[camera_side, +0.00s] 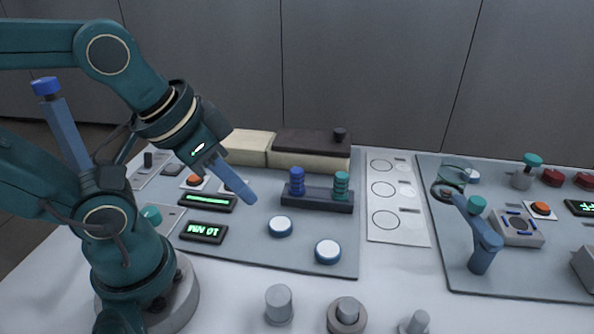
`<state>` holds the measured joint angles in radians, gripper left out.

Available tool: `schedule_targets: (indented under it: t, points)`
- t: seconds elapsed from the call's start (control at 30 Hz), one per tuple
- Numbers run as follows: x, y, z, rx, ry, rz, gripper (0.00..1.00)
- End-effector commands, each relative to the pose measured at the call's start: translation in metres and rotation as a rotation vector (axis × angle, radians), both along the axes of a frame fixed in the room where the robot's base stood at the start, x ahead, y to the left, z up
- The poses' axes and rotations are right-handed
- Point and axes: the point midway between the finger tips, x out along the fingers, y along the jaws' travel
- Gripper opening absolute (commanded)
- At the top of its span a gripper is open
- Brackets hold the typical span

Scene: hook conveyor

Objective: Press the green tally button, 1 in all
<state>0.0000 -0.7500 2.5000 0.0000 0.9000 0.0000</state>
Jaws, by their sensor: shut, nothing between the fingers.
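My gripper (251,199) is shut and empty, its blue fingers pointing down and right above the left blue-grey mat. A green round button (151,215) sits on a pale plate at the mat's left edge, partly behind my arm. It is well left of my fingertips and apart from them. A dark display with green characters (203,232) is to its right, and one with a green bar (207,202) is above that. I cannot read a tally for sure.
Two white-topped round buttons (280,226) (328,251) are right of my fingertips. A dark rack with blue and green ring stacks (318,197) stands behind. Grey pegs (279,304) line the front. A blue-grey hook stand (482,250) is on the right mat.

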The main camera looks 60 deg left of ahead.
Motion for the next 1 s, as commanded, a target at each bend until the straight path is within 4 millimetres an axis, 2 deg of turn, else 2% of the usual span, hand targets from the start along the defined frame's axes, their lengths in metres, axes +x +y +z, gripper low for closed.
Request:
schedule_targets:
  t: [0.33,0.43,0.57,0.7,1.0]
  points:
    - [0.0,0.001,0.0,0.013,0.002,-0.017,0.0]
    - [0.002,0.012,0.003,0.102,-0.007,-0.071,0.0]
    - [0.013,0.044,0.005,0.312,0.049,-0.17,0.0]
    - [0.028,0.087,0.006,0.541,0.172,-0.276,0.0]
    - [0.058,0.164,0.003,0.878,0.468,-0.472,0.0]
